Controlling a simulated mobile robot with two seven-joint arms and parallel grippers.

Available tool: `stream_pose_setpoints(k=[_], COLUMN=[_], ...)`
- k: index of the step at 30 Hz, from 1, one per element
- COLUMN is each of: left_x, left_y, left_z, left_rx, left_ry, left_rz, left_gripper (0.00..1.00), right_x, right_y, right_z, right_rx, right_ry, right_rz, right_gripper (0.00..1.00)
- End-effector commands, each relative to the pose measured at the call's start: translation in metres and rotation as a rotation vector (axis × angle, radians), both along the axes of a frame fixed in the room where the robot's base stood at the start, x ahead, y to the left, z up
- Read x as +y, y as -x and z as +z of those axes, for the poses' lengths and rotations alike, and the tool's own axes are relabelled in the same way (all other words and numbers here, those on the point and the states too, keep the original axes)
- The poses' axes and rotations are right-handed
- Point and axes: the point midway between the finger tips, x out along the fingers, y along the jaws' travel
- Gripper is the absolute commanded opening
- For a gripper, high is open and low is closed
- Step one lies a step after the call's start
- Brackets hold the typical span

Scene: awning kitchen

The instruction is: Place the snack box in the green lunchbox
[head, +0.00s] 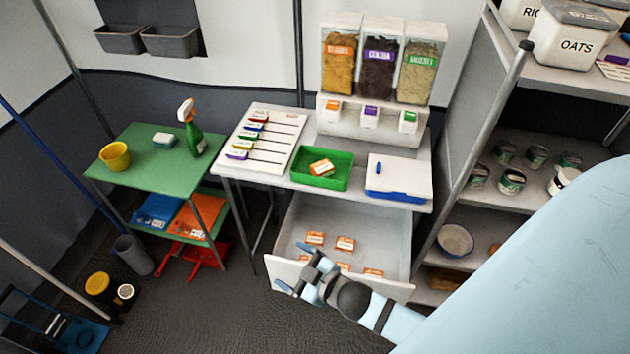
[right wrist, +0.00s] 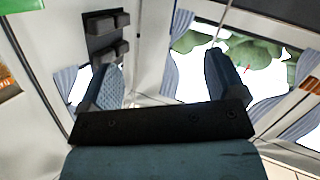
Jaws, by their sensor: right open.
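The green lunchbox (head: 300,178) is an open tray on the white table. One orange-and-white snack box (head: 321,167) lies inside it. Several similar snack boxes (head: 345,244) lie in the open white drawer (head: 388,250) below the tabletop. My right gripper (head: 293,267) is over the drawer's front left part, below the lunchbox in the picture, and hides part of the drawer front. In the right wrist view its two fingers (right wrist: 168,85) are spread with nothing between them. My left gripper is out of view.
A white lidded box with a blue base (head: 400,192) stands right of the lunchbox, and a labelled sorting board (head: 265,138) left of it. A three-bin dispenser (head: 380,70) stands behind. A green side table (head: 150,165) is at left, and shelves (head: 520,190) are at right.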

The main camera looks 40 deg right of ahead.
Motion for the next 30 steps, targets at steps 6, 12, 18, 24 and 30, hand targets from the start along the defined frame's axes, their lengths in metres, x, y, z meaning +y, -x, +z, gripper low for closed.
stream_pose_setpoints(k=[6, 12, 18, 24, 30], left_x=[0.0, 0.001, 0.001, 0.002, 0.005], left_y=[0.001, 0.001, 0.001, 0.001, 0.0], left_z=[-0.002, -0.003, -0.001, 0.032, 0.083], left_rx=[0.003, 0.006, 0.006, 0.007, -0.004], left_ry=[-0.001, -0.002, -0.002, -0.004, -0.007], left_rz=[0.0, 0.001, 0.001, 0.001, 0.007], left_gripper=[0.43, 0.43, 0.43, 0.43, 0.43], right_x=[0.003, 0.005, 0.005, 0.004, 0.002], right_y=[0.072, 0.083, 0.082, 0.082, 0.082], right_z=[-0.047, -0.053, -0.051, -0.017, 0.031], right_rx=[0.383, 0.441, 0.439, 0.436, 0.433], right_ry=[-0.204, -0.235, -0.233, -0.232, -0.231], right_rz=[-0.145, -0.16, -0.158, -0.16, -0.164], right_gripper=[0.89, 0.89, 0.89, 0.89, 0.89])
